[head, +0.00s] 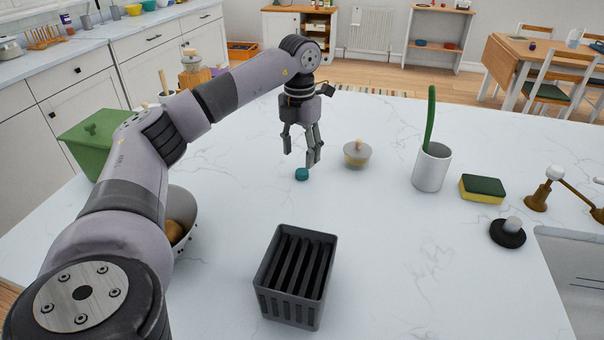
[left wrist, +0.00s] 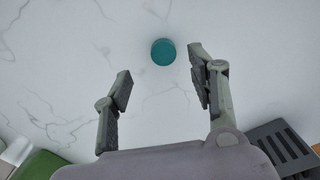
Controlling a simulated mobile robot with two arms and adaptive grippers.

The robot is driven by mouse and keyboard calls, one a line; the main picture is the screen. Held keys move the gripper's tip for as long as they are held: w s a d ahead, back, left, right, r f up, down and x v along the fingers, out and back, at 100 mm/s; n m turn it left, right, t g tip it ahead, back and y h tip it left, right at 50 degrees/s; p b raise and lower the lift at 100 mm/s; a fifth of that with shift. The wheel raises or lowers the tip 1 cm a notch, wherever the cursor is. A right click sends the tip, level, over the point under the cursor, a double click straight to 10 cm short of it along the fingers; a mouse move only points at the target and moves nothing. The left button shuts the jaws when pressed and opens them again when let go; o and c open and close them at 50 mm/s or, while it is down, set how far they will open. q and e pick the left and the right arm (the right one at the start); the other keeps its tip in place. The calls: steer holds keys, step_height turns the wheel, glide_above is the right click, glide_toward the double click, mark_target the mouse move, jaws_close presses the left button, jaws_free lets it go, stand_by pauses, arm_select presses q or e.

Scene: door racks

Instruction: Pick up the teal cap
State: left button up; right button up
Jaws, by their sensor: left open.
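The teal cap (head: 302,174) is a small round disc lying on the white marbled counter. It also shows in the left wrist view (left wrist: 163,52), just beyond and between the fingertips, nearer the right finger. My left gripper (head: 302,158) is open and empty, pointing down above the cap, apart from it. Its two fingers also show spread in the left wrist view (left wrist: 163,82). My right gripper does not show in either view.
A dark slotted rack (head: 295,278) stands at the front. A bowl (head: 184,207) and a green bin (head: 92,142) are at left. Counter around the cap is clear.

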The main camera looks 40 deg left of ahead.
mark_target(302, 171)
arm_select(q)
steer(key=f, duration=0.5)
steer(key=shift+w+d+p, duration=0.1)
steer(key=shift+d+p, duration=0.1)
steer(key=shift+p, duration=0.15)
steer(key=shift+c, duration=0.3)
steer(key=c, duration=0.8)
